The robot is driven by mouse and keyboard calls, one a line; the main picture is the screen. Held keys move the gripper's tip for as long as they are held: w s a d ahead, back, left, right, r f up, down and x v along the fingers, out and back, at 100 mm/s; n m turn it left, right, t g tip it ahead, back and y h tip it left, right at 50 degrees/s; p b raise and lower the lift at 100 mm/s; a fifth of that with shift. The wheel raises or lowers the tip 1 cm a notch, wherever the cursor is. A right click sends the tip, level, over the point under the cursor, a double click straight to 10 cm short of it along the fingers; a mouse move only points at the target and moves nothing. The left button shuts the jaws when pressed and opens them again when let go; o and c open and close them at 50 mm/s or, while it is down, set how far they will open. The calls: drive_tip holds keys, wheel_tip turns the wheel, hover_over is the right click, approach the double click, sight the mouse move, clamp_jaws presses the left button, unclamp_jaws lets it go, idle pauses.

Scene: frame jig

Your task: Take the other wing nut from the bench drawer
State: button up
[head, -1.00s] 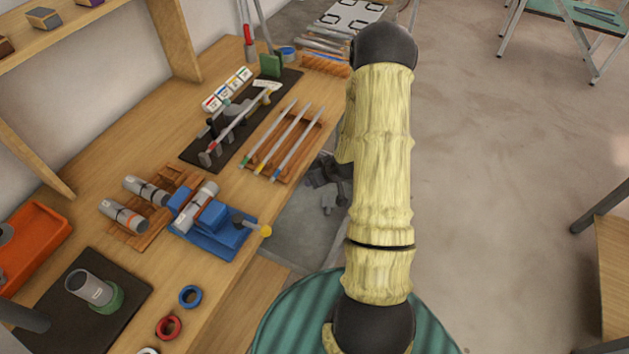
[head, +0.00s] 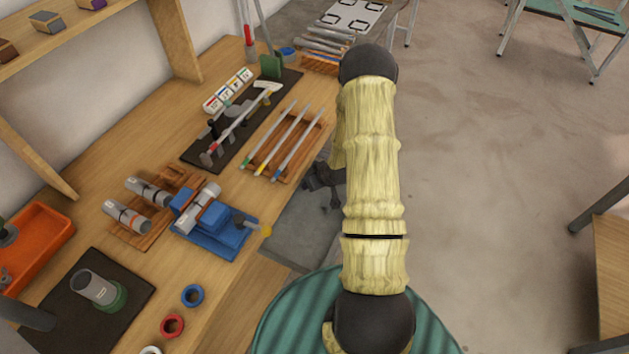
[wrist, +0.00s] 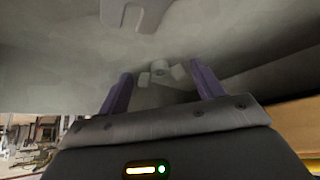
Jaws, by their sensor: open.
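In the wrist view, a pale grey wing nut (wrist: 160,68), with a round hub and a wing on each side, lies on the grey drawer floor. My gripper (wrist: 161,76) is open, and its two purple fingers stand apart on either side of the wing nut in the picture. I cannot tell whether they touch it. In the head view, the open grey bench drawer (head: 290,241) is below the bench front. My dark gripper (head: 322,187) is over or in it, partly behind my arm. The wing nut cannot be made out there.
The drawer walls close in around my gripper in the wrist view. On the bench (head: 100,190) above are a blue vise-like fixture (head: 225,238), a rack of rods (head: 283,143), and blue (head: 192,295) and red (head: 172,326) rings near the front edge. Open floor lies to the right.

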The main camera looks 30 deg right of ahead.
drive_tip(key=shift+c, duration=0.2)
drive_tip(key=c, duration=0.7)
drive_tip(key=shift+r, duration=0.15)
drive_tip(key=shift+r+b, duration=0.4)
drive_tip(key=shift+r, duration=0.05)
drive_tip(key=s, duration=0.1)
drive_tip(key=s+b, duration=0.1)
drive_tip(key=s, duration=0.2)
drive_tip(key=shift+s+d+r, duration=0.15)
drive_tip(key=shift+d, duration=0.1)
wheel_tip(320, 180, up, 14)
drive_tip(key=shift+f, duration=0.2)
